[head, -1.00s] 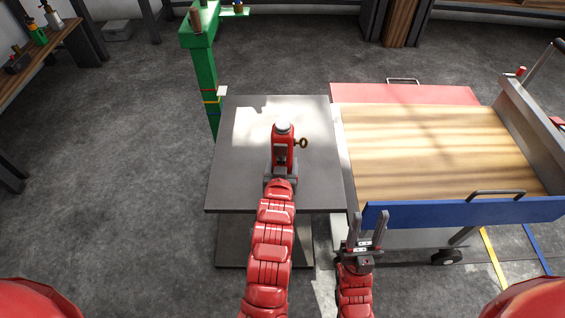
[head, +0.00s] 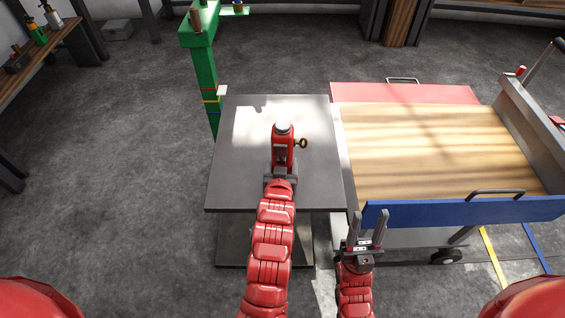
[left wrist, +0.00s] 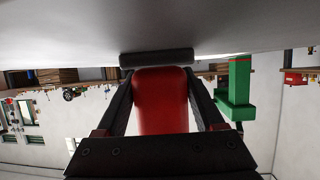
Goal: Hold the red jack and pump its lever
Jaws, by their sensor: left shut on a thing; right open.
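The red jack (head: 281,143) stands upright on the grey square table, with a white round top and a brass key-like lever (head: 301,143) sticking out at its right side. My left gripper (head: 280,172) is at the jack's near side, shut on it. In the left wrist view the two dark fingers flank the red body of the jack (left wrist: 160,100). My own arm hides part of the jack's base. My right gripper (head: 368,228) is open and empty, fingers pointing up, right of the table's near corner and apart from the jack.
The grey table (head: 235,180) has free room around the jack. A wooden-topped cart (head: 430,150) with a blue front panel (head: 460,211) stands close at the right, near my right gripper. A green post (head: 203,70) rises behind the table's left corner.

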